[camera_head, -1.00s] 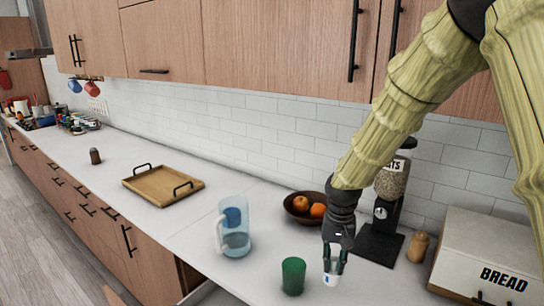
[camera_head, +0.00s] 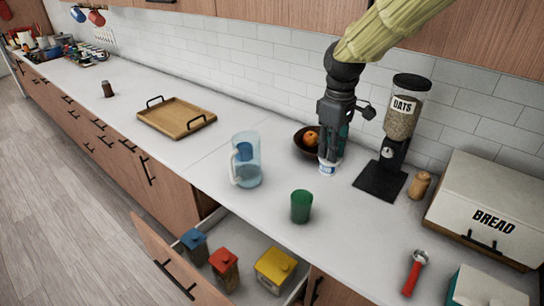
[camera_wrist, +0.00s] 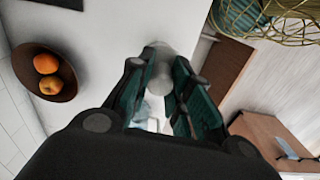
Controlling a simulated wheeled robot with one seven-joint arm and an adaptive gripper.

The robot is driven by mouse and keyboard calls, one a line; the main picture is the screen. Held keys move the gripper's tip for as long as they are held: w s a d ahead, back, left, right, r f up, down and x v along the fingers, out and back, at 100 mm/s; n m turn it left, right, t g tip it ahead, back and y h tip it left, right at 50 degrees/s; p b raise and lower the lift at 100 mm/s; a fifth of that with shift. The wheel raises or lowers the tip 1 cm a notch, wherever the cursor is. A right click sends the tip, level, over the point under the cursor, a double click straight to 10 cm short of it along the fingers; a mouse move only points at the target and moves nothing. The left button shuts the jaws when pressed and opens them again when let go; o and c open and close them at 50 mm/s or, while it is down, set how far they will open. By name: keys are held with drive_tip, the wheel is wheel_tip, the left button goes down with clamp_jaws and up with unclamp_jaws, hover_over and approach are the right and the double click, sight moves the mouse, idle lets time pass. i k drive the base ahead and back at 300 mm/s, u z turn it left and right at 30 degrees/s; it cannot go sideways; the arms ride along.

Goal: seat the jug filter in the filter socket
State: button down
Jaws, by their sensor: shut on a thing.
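The jug filter (camera_head: 327,168) is a small white cylinder with a blue mark. My gripper (camera_head: 328,157) points down and is shut on it, in front of the fruit bowl. Whether the filter's base is clear of the counter is hard to tell. In the wrist view my gripper (camera_wrist: 158,75) has a pale rounded thing between its teal fingers. The clear jug (camera_head: 247,172) stands upright on the counter to the left, apart from the gripper. A blue insert, seemingly the filter socket (camera_head: 244,153), shows in its upper part; its opening is not clear.
A green cup (camera_head: 301,207) stands between jug and gripper, nearer the front edge. The fruit bowl (camera_head: 303,146) is just behind the gripper; the oats dispenser (camera_head: 380,180) is to the right. An open drawer (camera_head: 247,292) below holds several canisters. A wooden tray (camera_head: 177,118) lies left.

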sight(246, 156)
drive_tip(key=u, duration=2.7)
drive_tip(key=k, duration=0.9)
drive_tip(key=z, duration=1.7)
drive_tip(key=i, duration=1)
